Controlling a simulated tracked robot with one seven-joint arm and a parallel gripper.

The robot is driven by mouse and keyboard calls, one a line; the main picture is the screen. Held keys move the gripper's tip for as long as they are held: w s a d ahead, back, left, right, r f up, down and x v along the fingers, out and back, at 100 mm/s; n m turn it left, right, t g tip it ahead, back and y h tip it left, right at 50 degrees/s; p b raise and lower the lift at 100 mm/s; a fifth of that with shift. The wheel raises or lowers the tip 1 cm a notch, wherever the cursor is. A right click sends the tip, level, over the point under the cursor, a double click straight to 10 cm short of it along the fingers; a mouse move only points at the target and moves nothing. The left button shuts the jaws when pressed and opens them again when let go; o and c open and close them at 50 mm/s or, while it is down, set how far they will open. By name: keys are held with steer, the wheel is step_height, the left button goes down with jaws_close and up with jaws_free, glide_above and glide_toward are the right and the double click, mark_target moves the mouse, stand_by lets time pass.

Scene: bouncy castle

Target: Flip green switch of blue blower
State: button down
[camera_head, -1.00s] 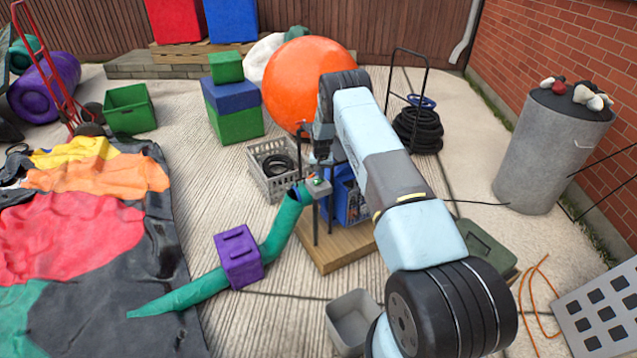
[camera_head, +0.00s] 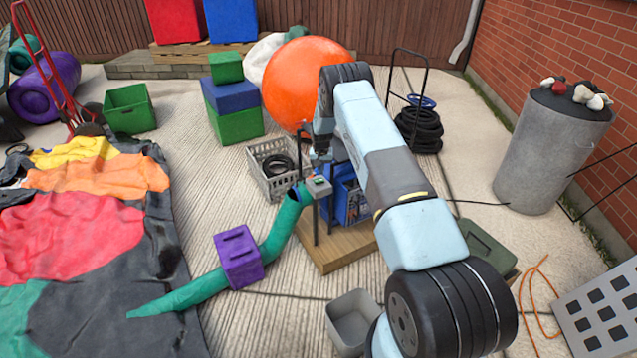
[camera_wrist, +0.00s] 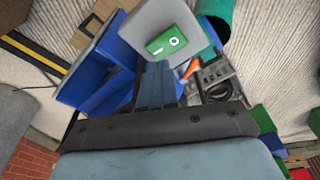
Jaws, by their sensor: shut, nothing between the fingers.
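The blue blower (camera_head: 345,196) stands on a wooden board, partly hidden behind my arm. A grey switch box (camera_head: 319,188) sits at its near left side. The green switch (camera_head: 319,180) is on top of the box. In the wrist view the green switch (camera_wrist: 165,40) carries a white ring toward one end, and the grey box (camera_wrist: 150,22) surrounds it. My gripper (camera_wrist: 158,66) is shut and empty, its fingertips just short of the switch in the picture. Whether they touch it I cannot tell. In the head view my gripper (camera_head: 320,160) is just above and behind the switch.
A green tube (camera_head: 283,230) runs from the blower toward the deflated castle (camera_head: 70,230), passing a purple block (camera_head: 238,256). A grey crate (camera_head: 270,180) stands left of the blower. A grey bin (camera_head: 350,318) stands in front. An orange ball (camera_head: 300,78) is behind.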

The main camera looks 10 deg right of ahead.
mark_target(321, 180)
steer(key=shift+r, duration=2.05)
steer(key=shift+r, duration=0.1)
